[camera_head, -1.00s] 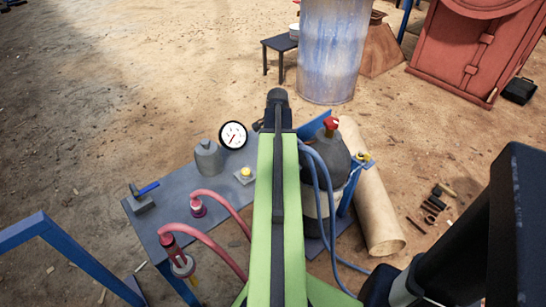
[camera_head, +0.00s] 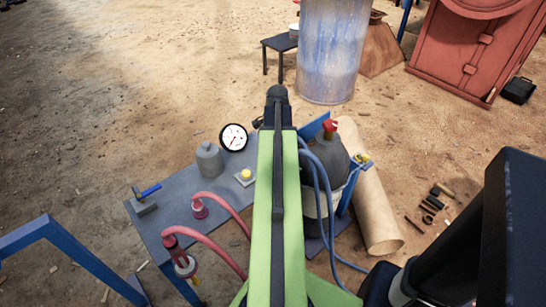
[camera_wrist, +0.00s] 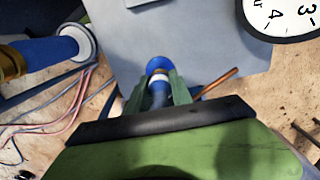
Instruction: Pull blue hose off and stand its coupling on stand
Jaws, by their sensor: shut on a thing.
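The blue hose (camera_head: 322,188) arcs from behind my arm and runs down to the ground at the right of the table. In the wrist view my gripper (camera_wrist: 159,80) is shut on the hose's coupling (camera_wrist: 157,66), which is blue with a pale ring; dark blue hose (camera_wrist: 158,97) shows between the green fingers. A grey surface lies behind the coupling, and I cannot tell whether they touch. In the head view my arm hides the gripper and coupling. I cannot clearly make out which thing is the stand.
The grey table (camera_head: 190,190) carries a gauge (camera_head: 233,137), a grey bottle (camera_head: 210,161), a yellow-topped block (camera_head: 244,177) and red hoses (camera_head: 215,244). A dark tank (camera_head: 327,158) stands right of my arm. A blue pipe with a white end (camera_wrist: 52,48) shows at left in the wrist view.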

